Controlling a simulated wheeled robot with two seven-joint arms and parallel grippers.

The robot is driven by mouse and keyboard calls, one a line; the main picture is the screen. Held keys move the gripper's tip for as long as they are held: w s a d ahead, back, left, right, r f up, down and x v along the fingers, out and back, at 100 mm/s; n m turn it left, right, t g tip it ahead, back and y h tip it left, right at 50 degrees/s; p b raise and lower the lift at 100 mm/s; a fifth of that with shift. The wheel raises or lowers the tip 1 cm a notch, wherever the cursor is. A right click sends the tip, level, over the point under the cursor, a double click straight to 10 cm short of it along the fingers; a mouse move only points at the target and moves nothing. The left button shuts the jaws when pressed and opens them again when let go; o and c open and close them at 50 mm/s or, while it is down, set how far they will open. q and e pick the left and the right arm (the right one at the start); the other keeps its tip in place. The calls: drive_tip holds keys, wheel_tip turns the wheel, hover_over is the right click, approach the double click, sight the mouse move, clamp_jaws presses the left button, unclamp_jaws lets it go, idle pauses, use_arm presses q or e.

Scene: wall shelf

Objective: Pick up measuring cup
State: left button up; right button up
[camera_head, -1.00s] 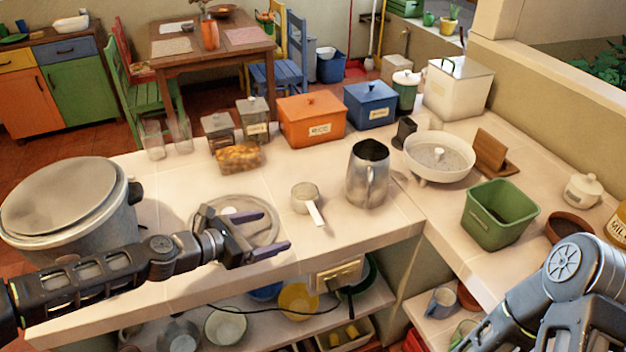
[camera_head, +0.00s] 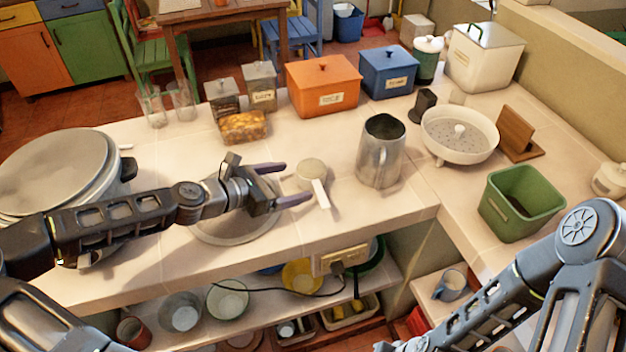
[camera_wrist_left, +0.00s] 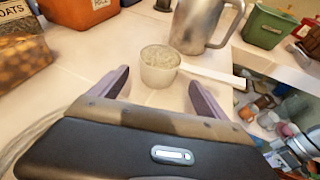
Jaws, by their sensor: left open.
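The measuring cup (camera_head: 312,170) is a small metal-coloured cup with a white handle (camera_head: 321,194). It stands on the white counter with its handle towards the counter's front edge. My left gripper (camera_head: 290,183) is open and empty, just left of the cup, with its fingers pointing at it. In the left wrist view the cup (camera_wrist_left: 160,66) sits just beyond the two fingertips, roughly centred between them, and its handle (camera_wrist_left: 214,76) runs off to the right. My right arm (camera_head: 540,270) shows at the lower right; its gripper cannot be made out.
A metal pitcher (camera_head: 381,155) stands right of the cup. A round metal lid or plate (camera_head: 235,236) lies under my left arm, and a large pot (camera_head: 62,175) stands at left. The counter (camera_head: 312,222) drops off in front.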

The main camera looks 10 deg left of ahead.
sight(300, 180)
use_arm(q)
drive_tip(key=shift+w, duration=0.1)
drive_tip(key=shift+p+x, duration=0.4)
drive_tip(key=shift+x, duration=2.2)
drive_tip(key=shift+a+f, duration=0.15)
drive_tip(key=shift+f, duration=0.05)
drive_tip(key=c, duration=1.7)
